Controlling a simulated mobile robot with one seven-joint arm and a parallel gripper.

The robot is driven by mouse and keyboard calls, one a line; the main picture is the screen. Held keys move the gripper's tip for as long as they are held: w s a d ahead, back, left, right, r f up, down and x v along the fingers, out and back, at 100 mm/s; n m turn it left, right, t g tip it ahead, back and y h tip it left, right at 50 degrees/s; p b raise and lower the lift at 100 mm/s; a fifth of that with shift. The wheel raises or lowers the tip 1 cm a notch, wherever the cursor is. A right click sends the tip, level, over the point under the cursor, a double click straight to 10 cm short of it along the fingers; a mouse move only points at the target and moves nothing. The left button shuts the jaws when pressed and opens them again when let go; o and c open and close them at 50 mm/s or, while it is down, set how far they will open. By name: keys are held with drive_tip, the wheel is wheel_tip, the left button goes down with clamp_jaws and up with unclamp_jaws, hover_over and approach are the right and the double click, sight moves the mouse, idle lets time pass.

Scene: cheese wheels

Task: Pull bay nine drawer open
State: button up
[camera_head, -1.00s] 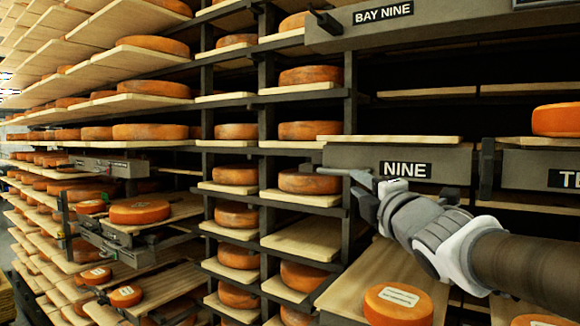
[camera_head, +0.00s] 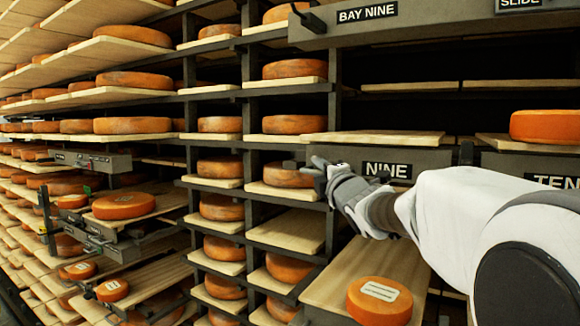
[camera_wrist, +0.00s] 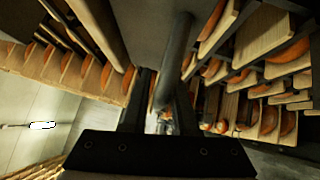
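The drawer labelled NINE (camera_head: 430,163) has a grey front and sits at mid height in the rack, under a wooden board. Its dark handle (camera_wrist: 174,60) runs as a bar between my fingers in the wrist view. My gripper (camera_head: 318,172) is at the left end of this front in the head view. In the wrist view, my gripper's two dark fingers (camera_wrist: 166,100) stand apart, one on each side of the bar. I cannot see firm contact with it. My arm crosses the lower right part of the front.
A BAY NINE panel (camera_head: 440,18) with a projecting handle is above. The TEN front (camera_head: 500,165) is to the right. A labelled cheese wheel (camera_head: 379,300) lies on a board (camera_head: 335,285) below my arm. Racks of cheese wheels fill the left, with another pulled-out unit (camera_head: 92,160).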

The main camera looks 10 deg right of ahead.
drive_tip(key=shift+c, duration=0.2)
clamp_jaws()
idle(1.3)
